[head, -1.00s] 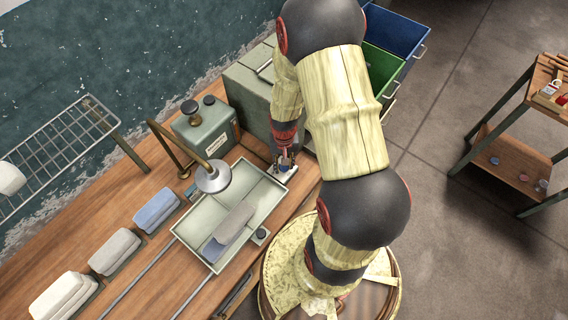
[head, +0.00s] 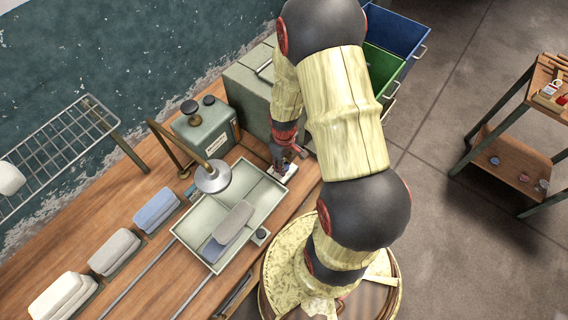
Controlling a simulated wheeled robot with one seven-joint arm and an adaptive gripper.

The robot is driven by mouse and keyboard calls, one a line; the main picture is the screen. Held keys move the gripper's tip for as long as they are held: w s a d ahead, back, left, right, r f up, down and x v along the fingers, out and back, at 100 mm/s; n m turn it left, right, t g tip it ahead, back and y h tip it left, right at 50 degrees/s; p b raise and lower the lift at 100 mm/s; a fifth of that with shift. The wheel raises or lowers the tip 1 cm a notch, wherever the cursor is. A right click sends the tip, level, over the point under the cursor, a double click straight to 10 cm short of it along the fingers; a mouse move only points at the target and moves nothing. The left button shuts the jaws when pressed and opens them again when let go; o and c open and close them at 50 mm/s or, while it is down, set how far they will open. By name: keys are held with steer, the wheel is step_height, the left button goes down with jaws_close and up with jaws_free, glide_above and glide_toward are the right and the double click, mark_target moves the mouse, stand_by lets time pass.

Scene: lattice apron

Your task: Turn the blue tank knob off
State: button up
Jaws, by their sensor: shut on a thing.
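My gripper (head: 281,170) points down at a small pale plate (head: 291,175) on the bench, just right of the shallow tray. Its fingers are close together around a small knob on that plate. The fingers hide most of the knob, and its blue colour and its setting cannot be made out clearly.
The pale green tray (head: 258,218) holds a grey block (head: 233,222), with a lamp-like round head (head: 213,177) above its left end. A green box with dark knobs (head: 207,127) and a larger green case (head: 249,90) stand behind. Blue and green bins (head: 398,32) are at the back right.

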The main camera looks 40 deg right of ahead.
steer(key=shift+n, duration=0.3)
steer(key=o, duration=1.1)
steer(key=shift+c, duration=0.2)
steer(key=shift+o, duration=0.5)
step_height(320, 180, up, 12)
